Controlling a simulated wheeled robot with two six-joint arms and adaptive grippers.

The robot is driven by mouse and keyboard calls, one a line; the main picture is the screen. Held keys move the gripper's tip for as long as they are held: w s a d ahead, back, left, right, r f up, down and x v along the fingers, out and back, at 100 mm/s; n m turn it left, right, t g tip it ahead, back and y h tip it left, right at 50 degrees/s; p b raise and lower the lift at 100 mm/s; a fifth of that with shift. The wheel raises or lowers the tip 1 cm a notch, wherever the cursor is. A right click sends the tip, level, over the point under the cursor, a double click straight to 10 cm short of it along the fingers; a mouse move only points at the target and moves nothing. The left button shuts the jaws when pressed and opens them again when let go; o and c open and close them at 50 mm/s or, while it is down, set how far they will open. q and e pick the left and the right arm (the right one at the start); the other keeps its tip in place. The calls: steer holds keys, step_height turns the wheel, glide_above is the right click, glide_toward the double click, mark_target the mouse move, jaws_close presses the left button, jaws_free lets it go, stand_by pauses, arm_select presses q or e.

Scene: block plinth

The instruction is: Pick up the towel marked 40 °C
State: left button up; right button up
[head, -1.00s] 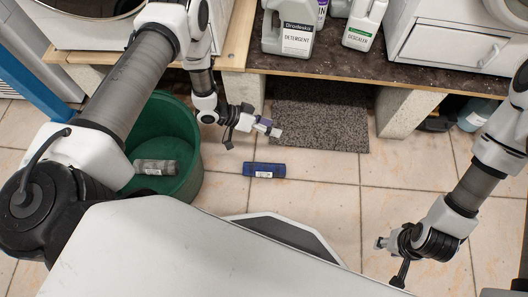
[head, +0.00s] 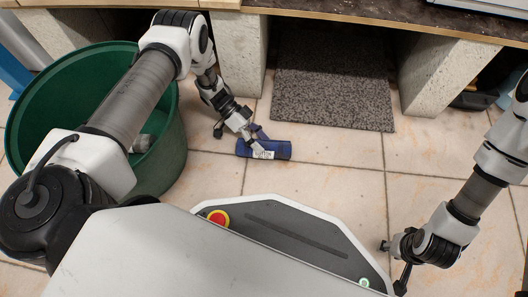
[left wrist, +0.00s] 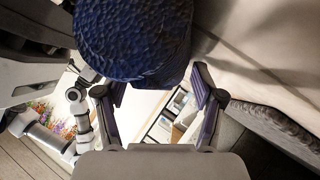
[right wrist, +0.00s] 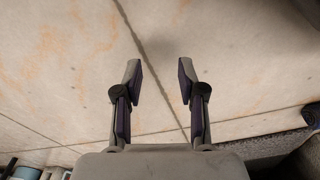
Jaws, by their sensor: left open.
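A rolled blue towel (head: 270,150) with a white label lies on the tiled floor in the head view; the label's print is too small to read. Its round blue end (left wrist: 135,40) fills the top of the left wrist view. My left gripper (head: 256,138) is at the towel, overlapping its upper edge in the head view. In the left wrist view its fingers (left wrist: 160,85) are spread, with the towel at or just beyond the tips; I cannot tell whether they touch. A grey rolled towel (head: 142,143) lies partly hidden in the green tub. My right gripper (right wrist: 158,70) is open and empty over bare tiles.
The green tub (head: 170,120) stands left of the blue towel, under my left arm. A grey mat (head: 332,90) lies behind, between two concrete blocks (head: 237,65) (head: 440,80) under the worktop. The floor right of the towel is clear.

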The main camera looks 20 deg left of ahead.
arm_select(q)
steer(key=shift+d+f, duration=0.2)
steer(key=shift+d, duration=0.1)
arm_select(e)
steer(key=shift+w+f, duration=0.1)
steer(key=shift+f, duration=0.2)
arm_select(q)
steer(key=shift+r, duration=0.1)
arm_select(e)
steer(key=shift+r, duration=0.15)
arm_select(q)
steer(key=c, duration=0.9)
